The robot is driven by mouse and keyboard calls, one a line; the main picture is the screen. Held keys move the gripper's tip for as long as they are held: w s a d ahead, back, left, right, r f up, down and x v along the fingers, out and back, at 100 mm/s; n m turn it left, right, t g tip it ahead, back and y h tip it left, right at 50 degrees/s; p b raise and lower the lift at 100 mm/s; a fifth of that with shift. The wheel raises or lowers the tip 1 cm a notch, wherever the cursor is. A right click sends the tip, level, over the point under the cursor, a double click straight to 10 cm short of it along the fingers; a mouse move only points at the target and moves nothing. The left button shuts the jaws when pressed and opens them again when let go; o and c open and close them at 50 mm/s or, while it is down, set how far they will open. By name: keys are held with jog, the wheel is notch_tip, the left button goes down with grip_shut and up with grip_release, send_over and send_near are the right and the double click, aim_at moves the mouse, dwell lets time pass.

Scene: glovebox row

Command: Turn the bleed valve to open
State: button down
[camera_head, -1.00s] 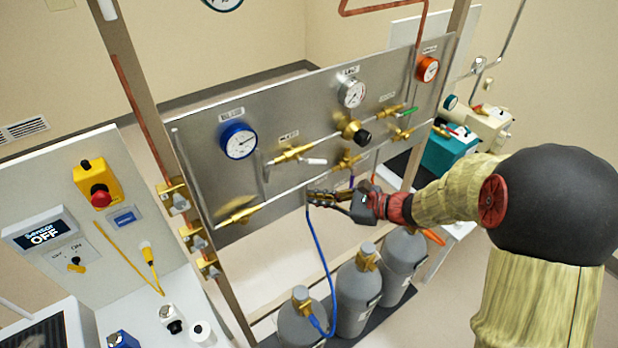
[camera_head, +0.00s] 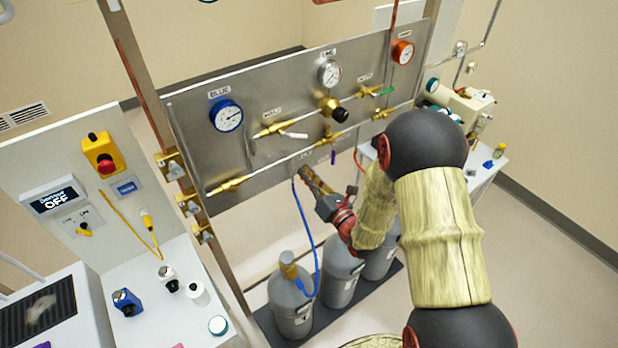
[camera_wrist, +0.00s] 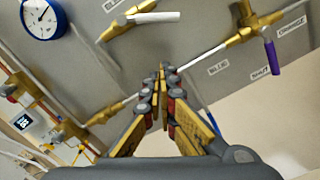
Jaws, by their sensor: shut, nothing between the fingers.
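The steel panel (camera_head: 190,130) carries several brass valves. One brass valve (camera_head: 328,138) in the lower line has a purple lever (camera_head: 333,157) that hangs down. In the wrist view the purple lever (camera_wrist: 272,57) is at the right, with small labels beside it; one near its tip seems to read SHUT. I cannot read surely which valve is labelled bleed. A white-levered valve (camera_head: 272,130) sits higher up and left. My gripper (camera_head: 304,170) is shut and empty at the panel's lower edge, left of and apart from the purple lever. Its fingertips show in the wrist view (camera_wrist: 160,72).
A blue hose (camera_head: 310,225) runs down to grey gas cylinders (camera_head: 290,300) below the panel. A blue gauge (camera_head: 227,116), a white gauge (camera_head: 330,73) and an orange gauge (camera_head: 403,52) sit on the panel. A bench with small items (camera_head: 180,310) stands left.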

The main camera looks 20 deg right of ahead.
aim_at(294, 136)
jog(key=w+r+p, duration=0.1)
jog(key=w+r, duration=0.2)
jog(key=w, duration=0.4)
jog(key=shift+r, duration=0.3)
